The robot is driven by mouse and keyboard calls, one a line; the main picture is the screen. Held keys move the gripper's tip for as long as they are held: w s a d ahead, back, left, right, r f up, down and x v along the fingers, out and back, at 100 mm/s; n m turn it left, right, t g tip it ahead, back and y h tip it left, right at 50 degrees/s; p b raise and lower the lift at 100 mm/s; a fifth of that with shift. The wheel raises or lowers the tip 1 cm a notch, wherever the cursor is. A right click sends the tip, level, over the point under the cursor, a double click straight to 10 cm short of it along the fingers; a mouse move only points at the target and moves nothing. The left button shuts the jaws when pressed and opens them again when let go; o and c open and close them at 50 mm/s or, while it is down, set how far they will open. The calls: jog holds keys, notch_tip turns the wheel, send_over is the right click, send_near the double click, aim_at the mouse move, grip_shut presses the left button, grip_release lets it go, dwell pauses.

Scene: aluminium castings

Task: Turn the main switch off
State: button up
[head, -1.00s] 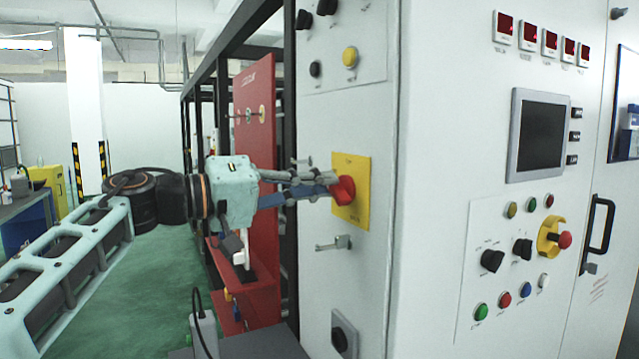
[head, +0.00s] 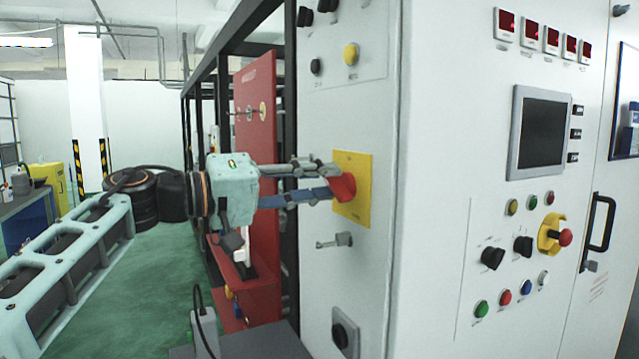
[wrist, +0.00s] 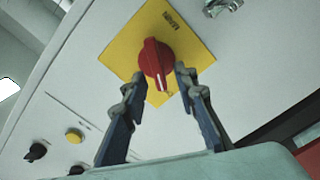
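The main switch is a red rotary knob (head: 343,187) on a square yellow plate (head: 361,208) on the cabinet's narrow side. In the wrist view the knob (wrist: 154,58) is in the upper middle, its white pointer line toward the picture bottom, away from the dark MAIN lettering on the yellow plate (wrist: 120,53). My gripper (head: 331,180) reaches the knob from the left. Its fingers (wrist: 158,75) are spread, one on each side of the knob, with a small gap visible on the right. I cannot tell whether the left fingertip touches.
A small metal latch (head: 336,241) sticks out below the plate and a black knob (head: 344,335) sits lower. A yellow button (head: 351,54) is above. The cabinet front has a screen (head: 540,133) and an emergency stop (head: 565,237). A red panel (head: 257,150) stands behind my gripper.

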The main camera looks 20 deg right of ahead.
jog(key=a, duration=1.2)
jog(key=shift+s, duration=0.25)
